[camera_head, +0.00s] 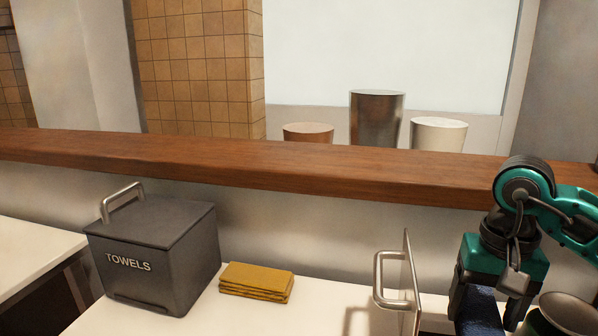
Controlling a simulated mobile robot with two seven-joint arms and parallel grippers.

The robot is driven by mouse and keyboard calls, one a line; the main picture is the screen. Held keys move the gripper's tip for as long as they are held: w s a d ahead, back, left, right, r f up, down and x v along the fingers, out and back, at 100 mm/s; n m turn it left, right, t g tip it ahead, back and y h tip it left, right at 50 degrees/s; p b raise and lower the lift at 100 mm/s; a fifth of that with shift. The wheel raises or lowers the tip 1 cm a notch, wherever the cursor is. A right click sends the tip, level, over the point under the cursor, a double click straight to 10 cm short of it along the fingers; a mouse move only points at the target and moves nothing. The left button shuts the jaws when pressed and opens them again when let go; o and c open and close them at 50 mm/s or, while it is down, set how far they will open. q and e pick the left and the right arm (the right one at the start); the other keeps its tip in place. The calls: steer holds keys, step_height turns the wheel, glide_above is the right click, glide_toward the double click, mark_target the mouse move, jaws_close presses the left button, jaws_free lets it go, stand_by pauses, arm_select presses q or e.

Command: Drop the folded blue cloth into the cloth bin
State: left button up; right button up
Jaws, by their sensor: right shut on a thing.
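The folded blue cloth (480,315) is at the lower right, partly cut off by the picture's bottom edge. My right gripper (484,308) points down and is shut on it. A dark grey box marked "TOWELS" (185,262) stands on the white counter at the left, well away from the gripper. Its lid, with a metal handle, is closed. It is the only labelled bin in view; I cannot tell whether it is the cloth bin. My left gripper is out of view.
A folded yellow cloth (256,281) lies beside the box. An upright panel with a metal handle (389,281) stands left of my right gripper. A metal pot (562,315) is at the right. A wooden ledge (300,164) runs behind, with several cups beyond it.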

steer(key=shift+s+f+b, duration=0.15)
steer(key=shift+f+b, duration=0.2)
steer(key=shift+f, duration=0.2)
step_height(320, 180, down, 4)
steer(key=shift+r+b, duration=0.1)
steer(key=shift+b, duration=1.05)
steer(key=shift+f, duration=0.4)
steer(key=o, duration=0.7)
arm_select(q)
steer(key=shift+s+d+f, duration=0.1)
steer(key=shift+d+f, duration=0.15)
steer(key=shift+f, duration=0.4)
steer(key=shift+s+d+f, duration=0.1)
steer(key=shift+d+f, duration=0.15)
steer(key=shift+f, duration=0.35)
arm_select(e)
steer(key=o, duration=0.4)
step_height(320, 180, up, 13)
steer(key=p, duration=0.2)
steer(key=shift+p, duration=0.3)
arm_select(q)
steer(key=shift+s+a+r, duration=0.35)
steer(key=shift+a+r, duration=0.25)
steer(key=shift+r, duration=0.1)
